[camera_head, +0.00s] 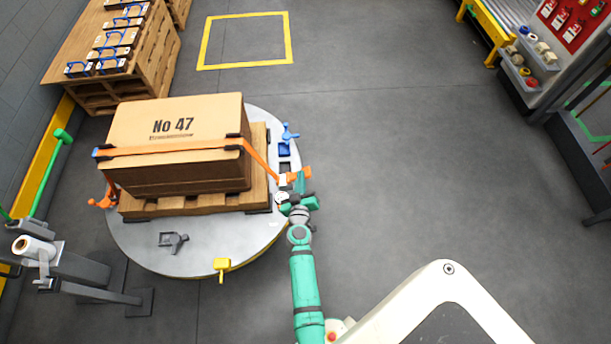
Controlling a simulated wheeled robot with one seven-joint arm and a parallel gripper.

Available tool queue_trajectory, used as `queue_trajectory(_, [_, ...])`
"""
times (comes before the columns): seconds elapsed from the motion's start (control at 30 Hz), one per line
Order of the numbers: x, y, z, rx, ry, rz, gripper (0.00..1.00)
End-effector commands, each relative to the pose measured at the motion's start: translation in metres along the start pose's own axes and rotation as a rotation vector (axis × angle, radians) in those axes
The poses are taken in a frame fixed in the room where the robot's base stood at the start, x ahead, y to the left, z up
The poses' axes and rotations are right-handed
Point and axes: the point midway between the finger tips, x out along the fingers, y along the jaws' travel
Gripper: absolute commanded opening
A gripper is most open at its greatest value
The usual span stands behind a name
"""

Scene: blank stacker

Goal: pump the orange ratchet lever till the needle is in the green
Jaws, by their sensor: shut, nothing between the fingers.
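An orange ratchet lever (299,175) shows at the right edge of the round grey turntable (190,255), at the lower end of an orange strap (262,163). My gripper (298,186) is shut and empty, right at the lever; whether it touches the lever cannot be told. The strap runs across a large brown box (190,118) marked No 47, which sits on a wooden pallet (175,201). A small white round face (282,198) beside my gripper may be the gauge. Its needle and any green zone are too small to read.
A yellow handle (221,266), a grey clamp (173,241) and a blue clamp (287,135) are on the turntable. Another orange fitting (103,199) is at the left. A film roll stand (62,262) is at lower left. Floor to the right is clear.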

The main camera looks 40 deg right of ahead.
Motion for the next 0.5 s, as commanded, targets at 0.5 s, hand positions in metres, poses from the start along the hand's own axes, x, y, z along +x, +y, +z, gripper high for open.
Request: queue_trajectory(0.5, [0.036, 0.000, 0.011, -0.003, -0.001, 0.001, 0.00])
